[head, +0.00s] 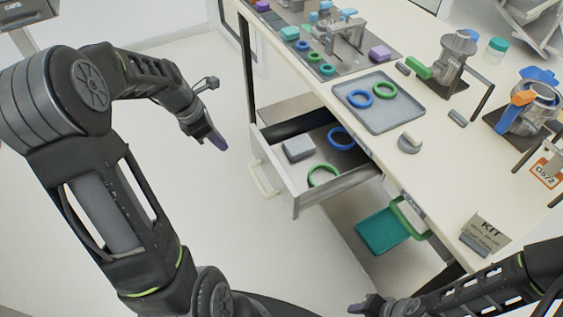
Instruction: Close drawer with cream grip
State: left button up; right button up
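The drawer with the cream grip (262,180) is pulled out from under the workbench. The open drawer (296,205) holds a grey block (298,148), a blue ring (341,139) and a green ring (323,176). My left gripper (216,140) is in the air to the left of the drawer, apart from the cream grip. Its fingers show edge-on, so I cannot tell whether they are open. My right gripper (358,308) is low at the bottom edge, far from the drawer, and its opening is unclear.
The bench top (420,165) carries a grey tray (380,117) with a blue and a green ring, clamps and a KIT sign (487,232). A green grip (408,217) and a teal bin (382,232) show lower right of the drawer. The floor at left is clear.

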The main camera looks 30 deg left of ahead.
pick_arm(q)
jog(key=shift+w+d+n, duration=0.2)
jog(key=shift+w+n, duration=0.1)
grip_shut()
jog(key=shift+a, duration=0.2)
jog(key=shift+d, duration=0.1)
jog(key=p, duration=0.1)
send_over(259, 160)
jog(key=s+a, duration=0.1)
jog(key=s, duration=0.1)
notch_tip(259, 160, down, 9)
jog(key=shift+a+f, duration=0.15)
jog(key=shift+a, duration=0.05)
jog(key=shift+w+d, duration=0.1)
jog(key=shift+w, duration=0.05)
